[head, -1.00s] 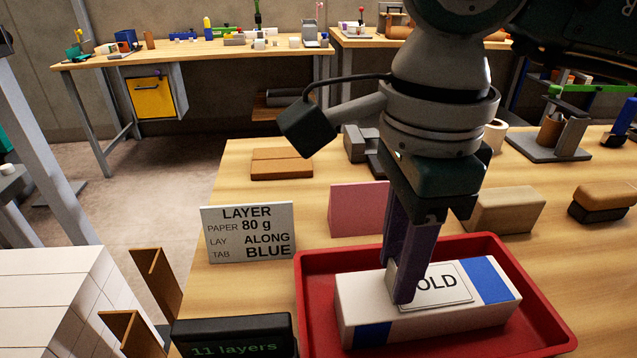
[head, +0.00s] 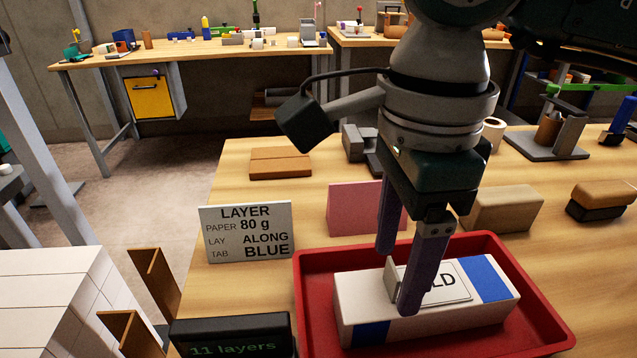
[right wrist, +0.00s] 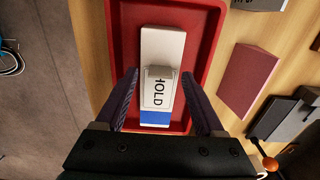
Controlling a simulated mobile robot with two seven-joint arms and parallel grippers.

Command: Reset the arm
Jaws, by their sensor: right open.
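My right gripper (head: 398,275) is open over the red tray (head: 545,318). Its two fingers stand apart on either side of a small upright tab on the HOLD card (head: 448,286), and I see no grip on it. The card lies on a white ream with blue ends (head: 372,310), which rests in the tray. In the right wrist view the open fingers (right wrist: 166,100) flank the ream (right wrist: 163,45) and the card (right wrist: 160,92), with space on both sides. My left gripper is out of view.
A LAYER sign (head: 247,232) stands left of the tray, and a display reading 11 layers (head: 232,337) is in front of it. A pink block (head: 350,210) and a tan block (head: 503,208) stand behind the tray. A white stack (head: 45,300) is at the lower left.

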